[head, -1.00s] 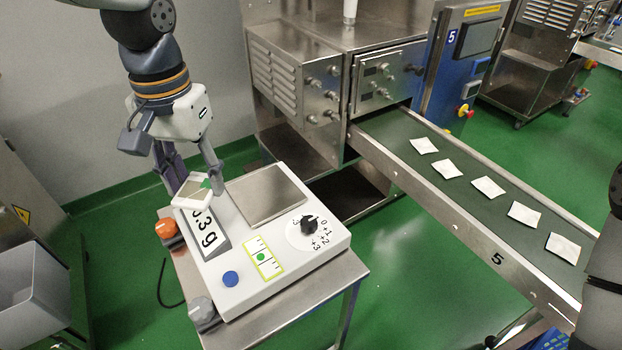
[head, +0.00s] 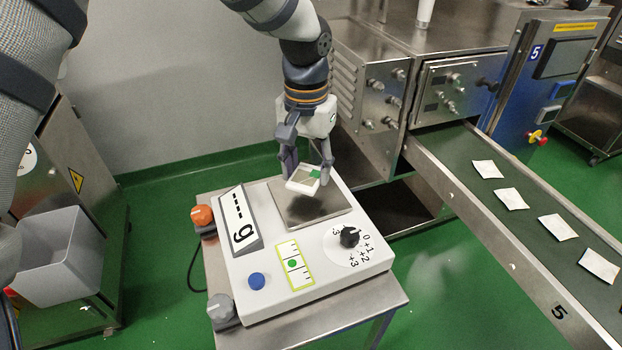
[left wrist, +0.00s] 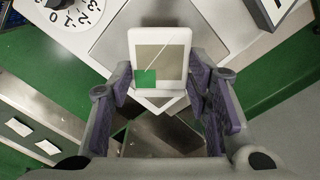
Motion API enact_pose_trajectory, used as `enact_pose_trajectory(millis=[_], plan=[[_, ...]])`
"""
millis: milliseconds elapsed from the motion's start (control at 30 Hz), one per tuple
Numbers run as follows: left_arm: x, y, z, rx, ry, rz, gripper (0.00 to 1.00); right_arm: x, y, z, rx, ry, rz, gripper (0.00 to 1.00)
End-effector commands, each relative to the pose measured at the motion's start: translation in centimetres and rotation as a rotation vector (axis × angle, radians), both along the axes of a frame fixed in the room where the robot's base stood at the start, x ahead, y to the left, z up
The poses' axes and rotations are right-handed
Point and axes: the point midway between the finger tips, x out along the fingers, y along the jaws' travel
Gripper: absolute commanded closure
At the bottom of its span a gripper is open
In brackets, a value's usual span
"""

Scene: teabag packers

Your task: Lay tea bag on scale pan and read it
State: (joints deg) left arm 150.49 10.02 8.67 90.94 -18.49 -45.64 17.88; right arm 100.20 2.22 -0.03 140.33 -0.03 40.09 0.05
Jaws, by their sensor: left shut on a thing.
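My left gripper (head: 306,176) is shut on a white tea bag (head: 302,186) with a green tag; the tea bag (left wrist: 160,52) also shows between the fingers in the left wrist view. It hangs above the scale pan (head: 332,204), a square steel plate on the white scale (head: 312,292), and a dark shadow falls on the pan. Whether the bag touches the pan cannot be told for certain. The scale display (head: 238,220) shows dashes and "g". My right gripper is not in view.
The scale stands on a steel table (head: 385,305) and has a black dial (head: 349,237) and a blue button (head: 257,281). A conveyor (head: 470,215) with several tea bags runs at the right. A grey bin (head: 62,255) stands at the left.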

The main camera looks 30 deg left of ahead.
Motion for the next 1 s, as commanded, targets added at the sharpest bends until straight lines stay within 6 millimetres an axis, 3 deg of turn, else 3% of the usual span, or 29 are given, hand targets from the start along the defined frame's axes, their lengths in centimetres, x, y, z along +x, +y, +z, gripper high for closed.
enact_pose_trajectory(millis=[100,200,533,633,1000], plan=[[0.3,-0.1,-2.5,0.000,0.007,0.000,0.62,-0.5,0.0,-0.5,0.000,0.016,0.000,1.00],[0.3,-0.1,-3.7,0.000,0.002,0.000,0.62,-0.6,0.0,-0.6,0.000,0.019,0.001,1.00],[0.3,-0.1,-3.8,0.001,-0.001,0.000,0.62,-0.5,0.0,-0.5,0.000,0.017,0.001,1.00],[0.3,-0.1,-3.8,0.000,-0.001,0.000,0.35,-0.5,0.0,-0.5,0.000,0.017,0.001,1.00],[0.4,-0.1,-3.1,-0.001,-0.004,0.000,0.35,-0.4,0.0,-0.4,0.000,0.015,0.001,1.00]])
